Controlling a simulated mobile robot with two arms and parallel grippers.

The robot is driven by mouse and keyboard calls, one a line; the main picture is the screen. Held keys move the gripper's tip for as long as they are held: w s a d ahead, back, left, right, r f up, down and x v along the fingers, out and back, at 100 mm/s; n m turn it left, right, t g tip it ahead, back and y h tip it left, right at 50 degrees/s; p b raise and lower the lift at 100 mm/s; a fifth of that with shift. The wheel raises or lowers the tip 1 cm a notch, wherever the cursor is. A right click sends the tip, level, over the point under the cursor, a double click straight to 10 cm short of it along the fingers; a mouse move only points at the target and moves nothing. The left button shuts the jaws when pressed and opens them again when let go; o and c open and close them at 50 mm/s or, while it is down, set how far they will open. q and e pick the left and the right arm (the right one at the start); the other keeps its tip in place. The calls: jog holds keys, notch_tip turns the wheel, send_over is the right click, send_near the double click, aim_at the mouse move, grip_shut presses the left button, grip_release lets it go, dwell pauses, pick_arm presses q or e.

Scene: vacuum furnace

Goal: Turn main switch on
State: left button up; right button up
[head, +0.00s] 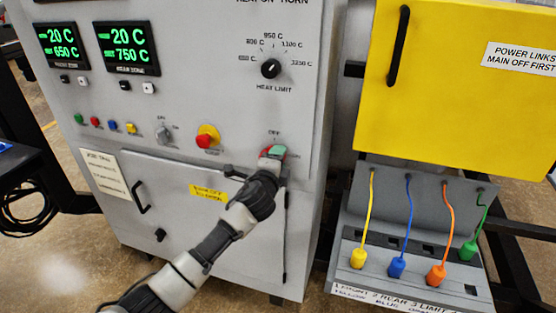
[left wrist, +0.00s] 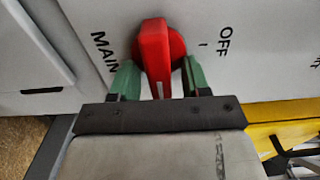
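The main switch is a red rotary handle (left wrist: 154,55) on the grey cabinet front, with "MAIN" printed on one side and "OFF" on the other in the left wrist view. In the head view only a bit of its red shows behind my left gripper (head: 273,155), below the "OFF" label. My left gripper (left wrist: 160,80) has its green fingers on either side of the red handle. Gaps show between the handle and the fingers, so it looks open around it, not clamped. My right gripper is in neither view.
The grey cabinet (head: 180,90) also carries a heat limit knob (head: 271,68), a red button on yellow (head: 208,136) and two green displays. A yellow cover (head: 450,90) stands at right, above a panel (head: 400,215) with coloured plugs.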

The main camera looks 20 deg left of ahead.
pick_arm(q)
jog(key=shift+s, duration=0.15)
jog(key=s+b, duration=0.2)
jog(key=s, duration=0.8)
jog(key=shift+s+a, duration=0.2)
jog(key=shift+s, duration=0.1)
